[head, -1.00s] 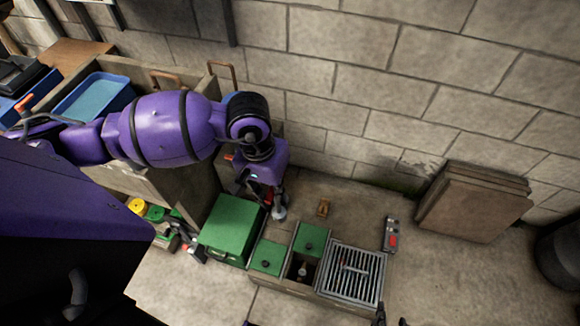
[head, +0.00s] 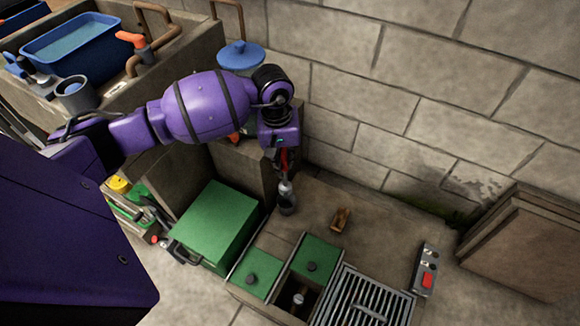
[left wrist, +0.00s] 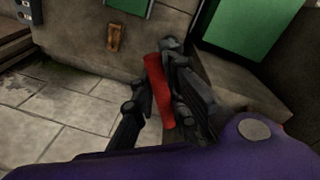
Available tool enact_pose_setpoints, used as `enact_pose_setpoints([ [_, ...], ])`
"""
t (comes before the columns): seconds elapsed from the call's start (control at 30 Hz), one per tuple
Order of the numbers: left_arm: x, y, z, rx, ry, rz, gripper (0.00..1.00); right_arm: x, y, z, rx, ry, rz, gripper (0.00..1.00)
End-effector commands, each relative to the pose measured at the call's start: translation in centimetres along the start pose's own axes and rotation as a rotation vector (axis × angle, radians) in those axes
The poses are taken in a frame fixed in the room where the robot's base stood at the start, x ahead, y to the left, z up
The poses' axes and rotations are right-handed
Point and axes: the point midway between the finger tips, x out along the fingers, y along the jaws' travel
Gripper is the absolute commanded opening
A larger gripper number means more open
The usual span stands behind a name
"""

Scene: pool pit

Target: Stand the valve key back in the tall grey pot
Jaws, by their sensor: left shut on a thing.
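My left gripper (head: 283,165) hangs point-down in front of the block wall and is shut on the valve key. The key's grey lower end (head: 287,198) shows below the fingers in the head view. Its red handle (left wrist: 158,90) shows between the two dark fingers in the left wrist view. Whether the grey end touches the floor, I cannot tell. A grey pot (head: 77,96) stands at the near edge of the stone sink, left of my gripper and behind my arm. My right gripper is out of view.
A green box (head: 216,226), green lids (head: 317,258) and an open pit with a grating (head: 362,300) lie below the gripper. A wooden block (head: 340,219) and a grey box with a red button (head: 427,280) lie rightward. A blue tub (head: 72,45) sits in the sink.

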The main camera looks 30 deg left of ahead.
Motion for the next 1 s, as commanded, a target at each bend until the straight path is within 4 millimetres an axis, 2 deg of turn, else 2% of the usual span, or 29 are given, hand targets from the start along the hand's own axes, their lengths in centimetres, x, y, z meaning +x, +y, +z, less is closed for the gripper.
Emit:
enact_pose_setpoints([
  [0.03,2.2,0.0,-1.1,-0.027,-0.003,-0.003,0.0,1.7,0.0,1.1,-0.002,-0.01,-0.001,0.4],
  [0.2,4.3,0.2,-3.8,-0.096,0.004,-0.006,0.0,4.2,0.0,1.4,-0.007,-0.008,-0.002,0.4],
  [0.3,4.8,0.2,-4.6,-0.118,0.006,-0.007,0.0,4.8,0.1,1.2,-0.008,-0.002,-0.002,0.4],
  [0.47,5.1,0.2,-5.1,-0.129,0.009,-0.007,0.0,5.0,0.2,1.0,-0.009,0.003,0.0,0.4],
  [0.63,6.1,0.1,-5.0,-0.13,0.008,-0.007,0.0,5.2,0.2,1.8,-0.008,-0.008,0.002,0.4],
  [1.0,11.3,-0.4,-5.0,-0.127,0.008,-0.011,0.0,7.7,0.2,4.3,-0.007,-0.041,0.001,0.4],
])
